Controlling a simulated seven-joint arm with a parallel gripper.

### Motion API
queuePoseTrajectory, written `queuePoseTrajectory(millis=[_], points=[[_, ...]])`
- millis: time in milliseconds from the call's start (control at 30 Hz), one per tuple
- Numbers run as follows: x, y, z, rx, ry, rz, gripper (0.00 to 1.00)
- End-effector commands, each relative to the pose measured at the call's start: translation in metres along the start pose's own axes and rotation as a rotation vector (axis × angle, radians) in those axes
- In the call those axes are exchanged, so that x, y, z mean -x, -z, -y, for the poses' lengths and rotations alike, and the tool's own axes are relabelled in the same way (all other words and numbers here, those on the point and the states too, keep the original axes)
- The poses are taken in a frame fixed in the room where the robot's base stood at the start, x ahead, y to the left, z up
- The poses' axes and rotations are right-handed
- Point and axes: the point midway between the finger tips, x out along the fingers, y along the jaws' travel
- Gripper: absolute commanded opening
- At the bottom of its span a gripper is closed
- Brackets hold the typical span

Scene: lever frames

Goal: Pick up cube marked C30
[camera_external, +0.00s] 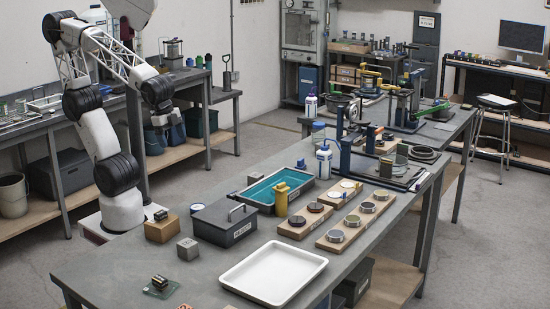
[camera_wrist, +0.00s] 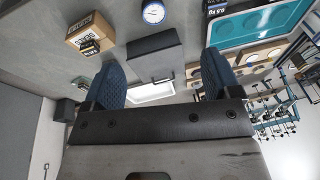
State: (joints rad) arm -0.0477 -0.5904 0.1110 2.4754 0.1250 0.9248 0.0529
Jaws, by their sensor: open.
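A small grey cube (camera_external: 187,249) sits on the near workbench, between a cardboard box and a dark lidded case. Its marking is too small to read, so I cannot confirm C30. I cannot make it out clearly in the wrist view. My gripper (camera_external: 160,118) is up in the air at the left, well above and behind the bench and apart from the cube. In the wrist view my gripper (camera_wrist: 162,80) shows two blue textured fingers spread wide, with nothing held between them.
The cardboard box (camera_external: 161,231) carries a small dark item. A green board (camera_external: 160,287) is nearer the front. Bare bench lies left of the cube.

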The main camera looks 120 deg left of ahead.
Motion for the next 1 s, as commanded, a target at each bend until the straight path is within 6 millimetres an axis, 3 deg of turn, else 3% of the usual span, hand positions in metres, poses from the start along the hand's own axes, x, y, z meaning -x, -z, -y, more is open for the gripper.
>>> queuePoseTrajectory(millis=[500,1000], points=[[-0.041,0.087,0.172,-0.291,0.394,0.164,0.83],[-0.101,0.132,0.360,-0.664,0.653,0.421,0.83]])
